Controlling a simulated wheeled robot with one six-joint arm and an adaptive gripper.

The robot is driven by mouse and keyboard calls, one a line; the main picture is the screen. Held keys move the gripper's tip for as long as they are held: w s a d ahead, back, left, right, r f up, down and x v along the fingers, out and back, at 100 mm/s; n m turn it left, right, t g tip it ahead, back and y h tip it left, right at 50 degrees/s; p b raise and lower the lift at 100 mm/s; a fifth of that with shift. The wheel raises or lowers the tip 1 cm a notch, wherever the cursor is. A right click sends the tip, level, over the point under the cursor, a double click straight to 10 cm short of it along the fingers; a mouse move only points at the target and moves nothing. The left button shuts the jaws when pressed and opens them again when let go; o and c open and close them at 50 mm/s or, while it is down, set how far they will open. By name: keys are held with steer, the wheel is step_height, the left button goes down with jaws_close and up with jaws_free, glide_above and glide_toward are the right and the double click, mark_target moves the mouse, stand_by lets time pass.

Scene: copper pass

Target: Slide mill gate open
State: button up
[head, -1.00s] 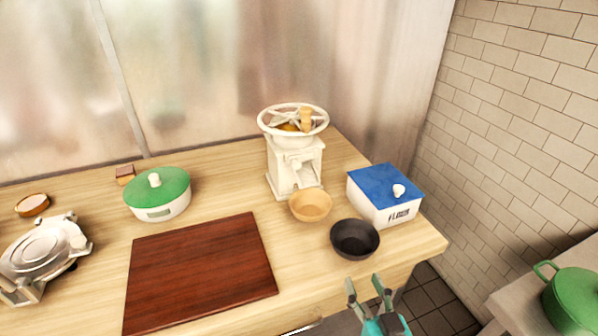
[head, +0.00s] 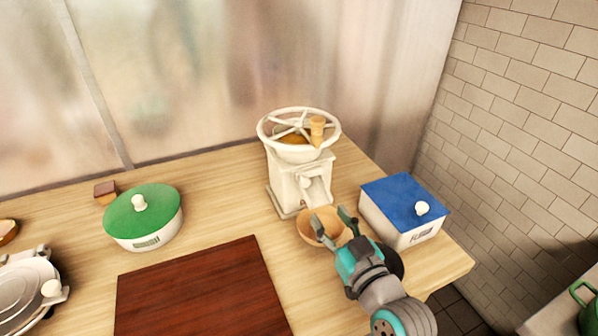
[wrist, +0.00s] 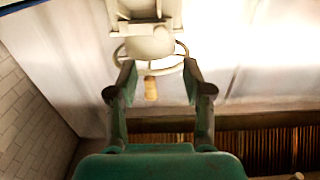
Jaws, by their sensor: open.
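The white mill (head: 300,165) stands at the back right of the counter, with a spoked wheel (head: 299,128) and a wooden handle (head: 317,130) on top. The mill's gate (head: 307,182) seems to be the small pale part with a knob low on its front; I cannot tell its position. My gripper (head: 331,217) is open and empty, in front of the mill and over the tan bowl (head: 309,229), apart from the mill. In the wrist view the mill (wrist: 150,40) appears beyond my open fingers (wrist: 159,78).
A dark bowl (head: 396,262) is partly hidden behind my arm. The blue-lidded flour box (head: 408,210) stands close on the right. A green-lidded pot (head: 144,217) and a dark red board (head: 200,290) are to the left. Bare counter lies left of the mill.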

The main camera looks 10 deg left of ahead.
mark_target(307, 184)
steer(key=x, duration=1.1)
steer(key=shift+w+a, duration=0.2)
steer(key=shift+a, duration=0.05)
